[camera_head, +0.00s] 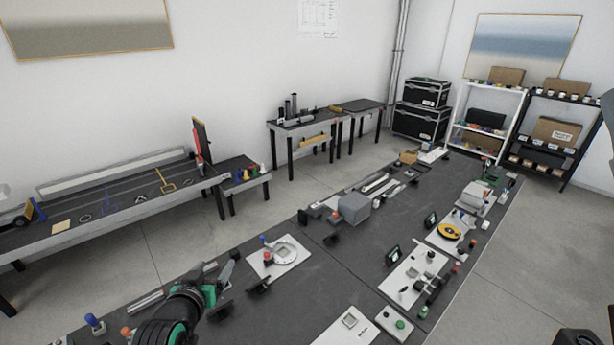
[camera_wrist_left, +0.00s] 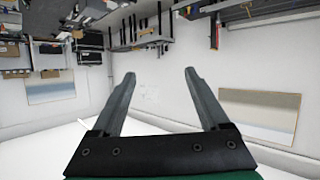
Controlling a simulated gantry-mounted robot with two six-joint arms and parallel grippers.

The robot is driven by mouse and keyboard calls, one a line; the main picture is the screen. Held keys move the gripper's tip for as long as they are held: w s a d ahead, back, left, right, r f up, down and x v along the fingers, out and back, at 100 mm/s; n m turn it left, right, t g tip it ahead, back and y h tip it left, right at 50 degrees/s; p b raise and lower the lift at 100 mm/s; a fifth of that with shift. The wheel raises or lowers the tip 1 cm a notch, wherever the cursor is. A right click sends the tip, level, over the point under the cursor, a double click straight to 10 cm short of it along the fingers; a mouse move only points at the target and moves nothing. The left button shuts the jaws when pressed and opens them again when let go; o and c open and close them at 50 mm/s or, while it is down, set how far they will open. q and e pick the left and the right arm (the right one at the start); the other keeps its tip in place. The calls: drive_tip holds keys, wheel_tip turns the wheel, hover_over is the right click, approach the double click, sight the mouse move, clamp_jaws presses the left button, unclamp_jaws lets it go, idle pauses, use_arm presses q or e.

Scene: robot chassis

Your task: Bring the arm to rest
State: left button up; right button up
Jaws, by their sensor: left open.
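My left arm comes in at the lower left of the head view, black and green, over the near left part of the dark long table (camera_head: 330,275). My left gripper (camera_head: 222,283) is at its end, left of the white plate with a ring-shaped part. In the left wrist view the two grey fingers of this gripper (camera_wrist_left: 159,76) stand well apart, with nothing between them but white wall. That view is upside down, with furniture along its top. My right gripper is not visible.
A white plate (camera_head: 290,248) with a ring part lies right of the left gripper. A grey box (camera_head: 354,208) stands farther back. Small fixtures crowd the table's right side; its middle strip is mostly bare. A side bench (camera_head: 120,225) stands left, shelves (camera_head: 484,120) at the back right.

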use_arm(q)
drive_tip(key=s+d+r+t+h, duration=0.1)
drive_tip(key=s+d+r+t, duration=0.15)
drive_tip(key=r, duration=0.75)
drive_tip(key=s+d+r+m+t, duration=0.1)
drive_tip(key=s+d+r+t, duration=0.15)
drive_tip(key=r, duration=0.75)
drive_tip(key=s+d+r+t+h, duration=0.1)
drive_tip(key=s+d+r+t, duration=0.15)
drive_tip(key=r, duration=0.75)
drive_tip(key=s+r+m+t+h, duration=0.1)
drive_tip(key=s+r+t, duration=0.5)
drive_tip(key=s+r, duration=0.7)
drive_tip(key=s, duration=0.4)
drive_tip(key=shift+a+r, duration=0.25)
drive_tip(key=shift+r, duration=0.05)
drive_tip(key=shift+t, duration=0.25)
